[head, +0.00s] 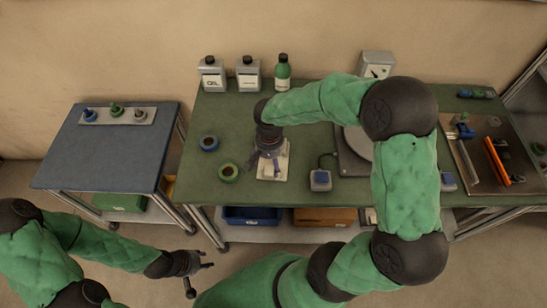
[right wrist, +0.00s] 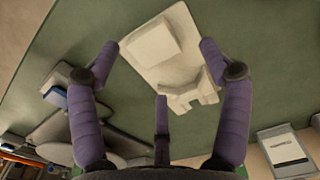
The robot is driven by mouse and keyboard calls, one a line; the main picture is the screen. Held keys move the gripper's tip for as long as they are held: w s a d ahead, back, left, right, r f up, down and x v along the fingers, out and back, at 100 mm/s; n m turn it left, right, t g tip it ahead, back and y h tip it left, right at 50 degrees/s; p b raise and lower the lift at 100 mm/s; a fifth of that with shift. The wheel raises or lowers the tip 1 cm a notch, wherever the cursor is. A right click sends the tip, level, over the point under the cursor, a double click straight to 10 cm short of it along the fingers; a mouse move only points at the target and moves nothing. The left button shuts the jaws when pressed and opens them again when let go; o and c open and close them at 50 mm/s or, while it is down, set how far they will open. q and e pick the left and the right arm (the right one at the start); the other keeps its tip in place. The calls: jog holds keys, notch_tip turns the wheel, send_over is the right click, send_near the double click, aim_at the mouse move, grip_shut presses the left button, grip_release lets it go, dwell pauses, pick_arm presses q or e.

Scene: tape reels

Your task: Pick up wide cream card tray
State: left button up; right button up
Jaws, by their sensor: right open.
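The cream tray (head: 270,177) lies on the green worktop near its front edge, left of centre. It also shows in the right wrist view (right wrist: 188,42), flat, with a raised block and a notched cream part on it. My right gripper (head: 266,160) is above the tray and hides part of it in the head view. In the right wrist view its purple fingers (right wrist: 160,60) are spread wide, with the tray beyond and between their tips and nothing held. My left gripper (head: 203,272) is low in front of the tables, its fingers apart and empty.
Bottles (head: 248,73) line the back edge. A blue-topped side table (head: 105,155) is at the left, mostly clear.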

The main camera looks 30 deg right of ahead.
aim_at(272, 171)
jog(key=f, duration=0.2)
jog(key=f+b, duration=0.1)
jog(key=f, duration=0.1)
jog(key=shift+s+d, duration=0.15)
jog(key=shift+s, duration=0.25)
jog(key=shift+f+b, duration=0.3)
jog(key=shift+f, duration=0.2)
jog(key=c, duration=1.4)
